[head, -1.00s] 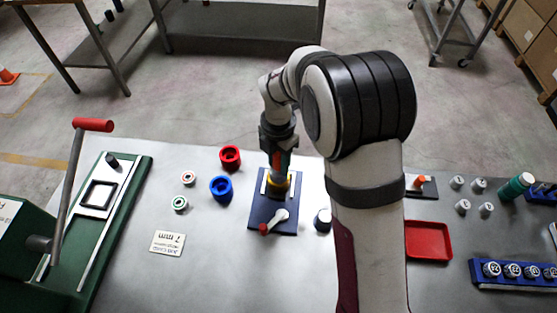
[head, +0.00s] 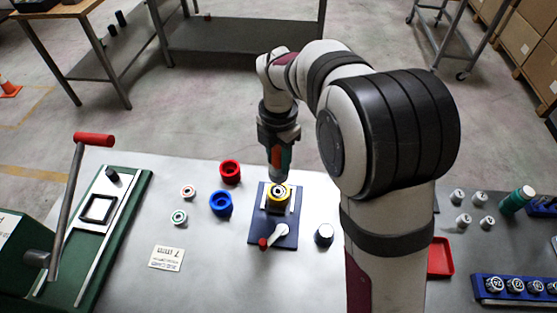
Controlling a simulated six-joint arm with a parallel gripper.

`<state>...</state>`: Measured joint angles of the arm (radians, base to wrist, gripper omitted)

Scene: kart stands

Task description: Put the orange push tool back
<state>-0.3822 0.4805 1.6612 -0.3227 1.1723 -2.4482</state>
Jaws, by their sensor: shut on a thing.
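My gripper (head: 279,162) is shut on the orange push tool (head: 287,158), of which only a small orange part shows between the fingers. It is held pointing down over the back part of the blue fixture plate (head: 287,241). The resting place of the tool is not visible; my arm covers part of the table to the right.
A red ring (head: 230,171) and a blue ring (head: 221,203) stand left of the fixture. A lever with a red knob (head: 263,243) is on the plate.

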